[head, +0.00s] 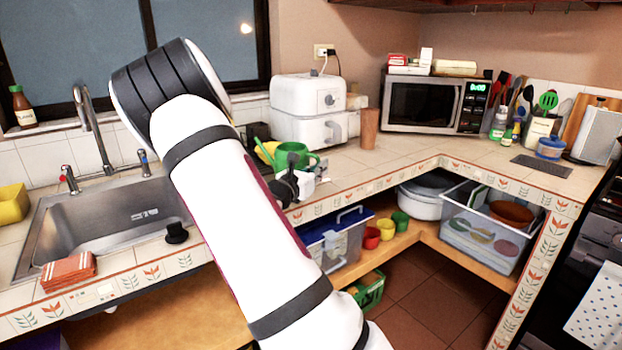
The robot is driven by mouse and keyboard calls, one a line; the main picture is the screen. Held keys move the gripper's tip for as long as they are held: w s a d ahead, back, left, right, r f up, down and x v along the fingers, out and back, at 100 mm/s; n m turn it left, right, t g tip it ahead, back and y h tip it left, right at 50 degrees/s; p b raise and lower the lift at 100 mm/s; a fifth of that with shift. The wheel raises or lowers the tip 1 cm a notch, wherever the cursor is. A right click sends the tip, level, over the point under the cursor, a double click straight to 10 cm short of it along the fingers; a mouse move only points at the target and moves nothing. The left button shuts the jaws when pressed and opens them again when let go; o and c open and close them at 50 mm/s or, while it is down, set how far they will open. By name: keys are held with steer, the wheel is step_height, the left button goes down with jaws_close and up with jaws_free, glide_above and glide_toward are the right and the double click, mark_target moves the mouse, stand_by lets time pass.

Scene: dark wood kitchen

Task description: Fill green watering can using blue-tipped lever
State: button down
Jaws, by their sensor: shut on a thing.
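The green watering can (292,153) is at the counter right of the sink, in front of the white air fryer. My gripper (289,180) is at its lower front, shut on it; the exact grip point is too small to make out. I cannot tell whether the can touches the counter. The blue-tipped lever (143,160) stands at the right of the metal faucet (88,118), behind the sink (120,222). A red-tipped lever (68,178) stands at the left. My arm crosses the middle of the view and hides part of the counter and the sink's right side.
A yellow object (266,150) shows beside the can. The white air fryer (300,108), a brown cup (370,127) and a microwave (436,103) stand behind and right. A black stopper (176,233) and folded red cloth (69,271) lie at the sink's front. The sink looks empty.

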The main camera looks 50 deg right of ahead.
steer(key=shift+w+d+f+b, duration=0.15)
steer(key=shift+w+d+f, duration=0.25)
steer(key=shift+w+f, duration=0.25)
steer(key=shift+w+d+f+b, duration=0.2)
steer(key=shift+w+d+f, duration=0.15)
steer(key=shift+w+f, duration=0.3)
steer(key=shift+w+d+f+b, duration=0.15)
steer(key=shift+w+d+f, duration=0.25)
steer(key=shift+w+f, duration=0.2)
steer(key=shift+f, duration=0.15)
steer(key=c, duration=1.7)
jaws_free()
